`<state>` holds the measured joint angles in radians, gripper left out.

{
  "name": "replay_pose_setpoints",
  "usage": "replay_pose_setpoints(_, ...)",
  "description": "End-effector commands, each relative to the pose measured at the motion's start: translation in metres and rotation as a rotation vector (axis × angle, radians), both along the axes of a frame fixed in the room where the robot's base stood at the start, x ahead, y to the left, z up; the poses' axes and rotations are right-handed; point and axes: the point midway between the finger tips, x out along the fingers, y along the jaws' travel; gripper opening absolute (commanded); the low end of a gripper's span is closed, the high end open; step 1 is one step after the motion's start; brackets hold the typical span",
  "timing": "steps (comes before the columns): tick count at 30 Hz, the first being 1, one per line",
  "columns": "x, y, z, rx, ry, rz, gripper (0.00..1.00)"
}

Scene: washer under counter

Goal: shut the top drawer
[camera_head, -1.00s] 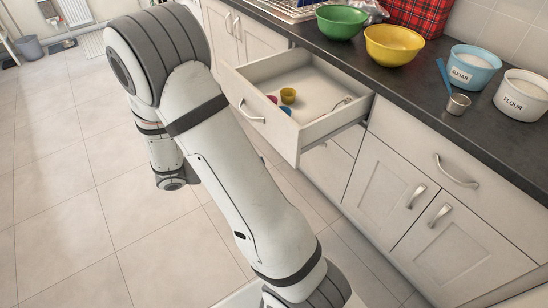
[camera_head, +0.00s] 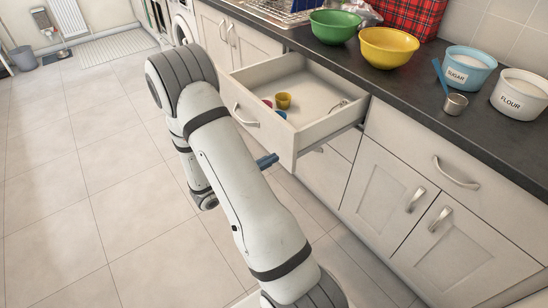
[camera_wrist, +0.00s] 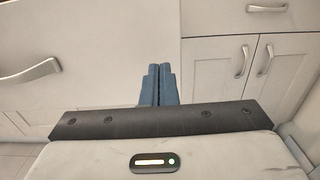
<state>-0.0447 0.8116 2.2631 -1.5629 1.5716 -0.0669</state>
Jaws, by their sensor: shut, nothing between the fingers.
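The top drawer (camera_head: 284,146) is pulled well out from under the counter in the head view. Its white front carries a curved metal handle (camera_head: 245,117), and small coloured cups (camera_head: 283,100) lie inside. My gripper (camera_head: 267,161) shows as blue fingers just in front of the right part of the drawer front. In the wrist view the blue fingers (camera_wrist: 160,72) are together and empty, pointing at the drawer front (camera_wrist: 100,45), with its handle (camera_wrist: 28,70) to their left. I cannot tell whether the fingertips touch the front.
The dark countertop (camera_head: 400,95) above holds a green bowl (camera_head: 333,27), a yellow bowl (camera_head: 388,47) and sugar and flour tubs. Closed cupboards (camera_head: 450,238) stand right of the drawer. The tiled floor (camera_head: 80,200) to the left is clear.

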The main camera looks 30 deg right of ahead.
Motion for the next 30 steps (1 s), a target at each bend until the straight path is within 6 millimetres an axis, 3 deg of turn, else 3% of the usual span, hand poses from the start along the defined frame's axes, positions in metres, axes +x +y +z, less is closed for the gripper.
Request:
replay_pose_setpoints(6, 0.001, -0.027, 0.0, 0.0, 0.0, -0.002, 0.0)
replay_pose_setpoints(12, 0.001, -0.034, 0.0, 0.0, 0.0, -0.001, 0.0)
replay_pose_setpoints(18, 0.001, -0.034, 0.0, 0.0, 0.0, -0.001, 0.0)
replay_pose_setpoints(19, 0.004, -0.005, 0.0, 0.0, 0.001, 0.014, 0.0)
replay_pose_setpoints(21, 0.001, -0.024, 0.0, 0.0, 0.0, -0.001, 0.0)
replay_pose_setpoints(30, 0.008, -0.047, 0.0, 0.0, 0.0, 0.024, 0.0)
